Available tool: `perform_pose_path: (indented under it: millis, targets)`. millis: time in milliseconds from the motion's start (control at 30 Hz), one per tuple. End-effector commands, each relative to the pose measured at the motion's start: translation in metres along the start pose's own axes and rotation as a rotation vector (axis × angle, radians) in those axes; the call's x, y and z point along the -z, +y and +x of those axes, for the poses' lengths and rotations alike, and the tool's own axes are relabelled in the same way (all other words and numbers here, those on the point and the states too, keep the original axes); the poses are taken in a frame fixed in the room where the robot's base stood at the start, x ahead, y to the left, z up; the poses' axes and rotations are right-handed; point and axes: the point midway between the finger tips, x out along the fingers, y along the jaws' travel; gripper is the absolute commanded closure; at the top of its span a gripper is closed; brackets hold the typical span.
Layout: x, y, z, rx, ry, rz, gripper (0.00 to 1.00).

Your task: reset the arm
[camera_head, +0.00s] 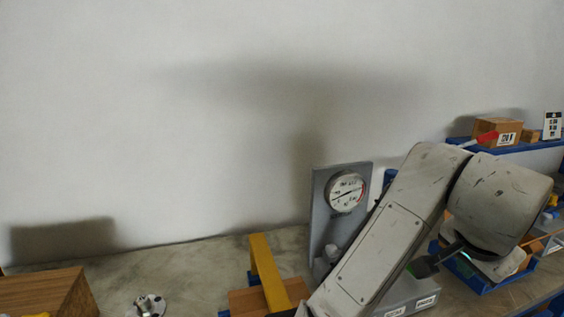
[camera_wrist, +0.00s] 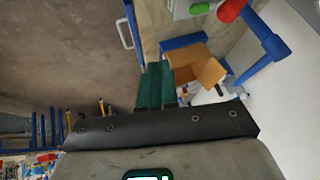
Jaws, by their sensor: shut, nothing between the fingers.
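My arm rises from the bottom of the head view and bends over at the right. My gripper (camera_head: 425,267) hangs low beside the bent arm, above the bench, and only its dark green tip shows there. In the wrist view my gripper's green fingers (camera_wrist: 155,88) lie together, shut with nothing between them. Beyond the fingertips are a blue frame and an open cardboard box (camera_wrist: 198,68); they look apart from the fingers.
A gauge panel (camera_head: 325,222) stands left of my arm, close to it. A yellow bar (camera_head: 267,272), a metal flanged piece (camera_head: 148,306) and a wooden block (camera_head: 45,292) are further left. A blue shelf (camera_head: 535,146) carries boxes at right.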

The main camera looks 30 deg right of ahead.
Motion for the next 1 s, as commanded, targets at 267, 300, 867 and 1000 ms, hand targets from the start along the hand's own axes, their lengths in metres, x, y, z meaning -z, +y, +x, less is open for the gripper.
perform_pose_path:
  millis: [267,300,867,1000]
  targets:
    - [-0.010,-0.024,0.037,0.083,0.165,-0.402,1.00]
    - [-0.016,-0.026,0.044,0.095,0.174,-0.466,1.00]
    - [-0.194,0.046,0.159,0.228,-0.095,-1.338,1.00]
    - [-0.253,0.104,0.176,0.267,-0.274,-1.499,1.00]
